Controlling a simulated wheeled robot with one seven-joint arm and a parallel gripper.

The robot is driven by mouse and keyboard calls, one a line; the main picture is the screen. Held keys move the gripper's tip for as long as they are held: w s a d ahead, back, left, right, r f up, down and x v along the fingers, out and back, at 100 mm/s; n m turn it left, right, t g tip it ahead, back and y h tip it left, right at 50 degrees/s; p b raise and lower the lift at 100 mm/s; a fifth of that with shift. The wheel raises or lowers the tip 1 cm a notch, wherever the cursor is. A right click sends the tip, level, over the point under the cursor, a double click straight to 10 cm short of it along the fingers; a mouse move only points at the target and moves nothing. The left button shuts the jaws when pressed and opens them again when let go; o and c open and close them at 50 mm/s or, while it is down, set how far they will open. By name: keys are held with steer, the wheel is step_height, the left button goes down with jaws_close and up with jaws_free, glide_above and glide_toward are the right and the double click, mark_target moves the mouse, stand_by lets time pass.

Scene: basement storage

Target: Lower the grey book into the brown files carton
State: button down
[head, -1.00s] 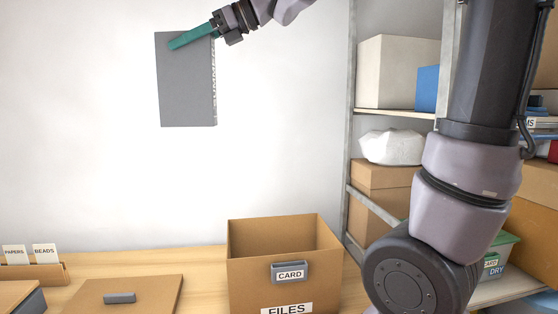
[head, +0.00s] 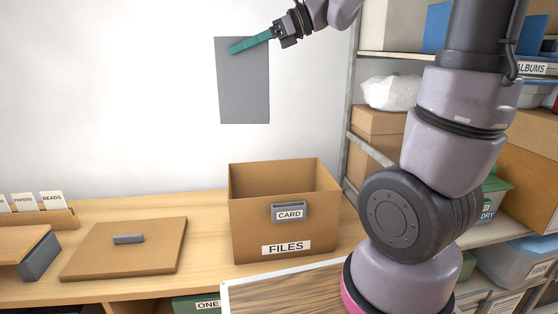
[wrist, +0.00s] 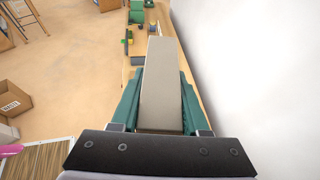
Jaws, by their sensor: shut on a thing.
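The grey book (head: 243,88) hangs upright in the air in the head view, its flat face toward the camera. My gripper (head: 250,41) is shut on its upper part, with a teal finger across the cover. In the wrist view the book's pale edge (wrist: 161,90) lies between the two teal fingers of my gripper (wrist: 160,100). The brown files carton (head: 270,232) stands open on the wooden bench, with a FILES label and a CARD label holder on its front. The book is above the carton and toward its left side, clear of the rim. The carton's floor is hidden.
A flat brown lid (head: 128,248) with a grey handle lies left of the carton. A card holder (head: 45,218) with several tabs stands at far left. Metal shelving (head: 356,120) with boxes stands at right, partly behind my arm. The white wall is close behind.

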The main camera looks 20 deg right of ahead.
steer(key=w+d+f, duration=0.2)
steer(key=d+f, duration=0.9)
steer(key=f, duration=0.2)
steer(key=shift+f, duration=0.35)
steer(key=shift+a, duration=0.1)
steer(key=shift+w+a, duration=0.2)
steer(key=shift+a, duration=0.5)
steer(key=shift+f, duration=0.1)
